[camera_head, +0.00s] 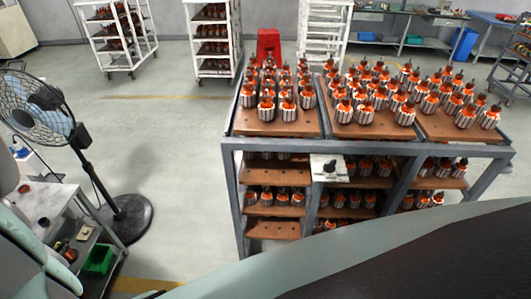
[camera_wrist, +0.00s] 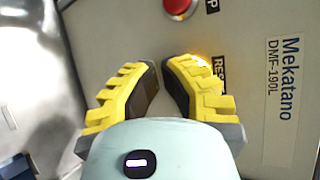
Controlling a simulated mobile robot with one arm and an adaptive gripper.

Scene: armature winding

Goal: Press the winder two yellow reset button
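In the wrist view, my gripper (camera_wrist: 160,65) has yellow ridged fingers with dark pads. Its fingertips are drawn nearly together with nothing between them, in front of a beige machine panel (camera_wrist: 120,35). A small yellow-orange glow (camera_wrist: 198,57) shows at the edge of the right finger, beside a black label (camera_wrist: 219,68) starting "RES". The finger hides most of that spot, so I cannot tell whether it touches the yellow button. A red button (camera_wrist: 178,5) is at the top edge. A "Mekatano DMF-190L" plate (camera_wrist: 286,80) is at the right. The head view does not show the gripper or panel.
In the head view, a grey rack (camera_head: 370,149) holds several armatures on brown boards. A fan (camera_head: 40,110) and a small bench (camera_head: 40,210) stand at the left. Floor (camera_head: 170,125) between is clear.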

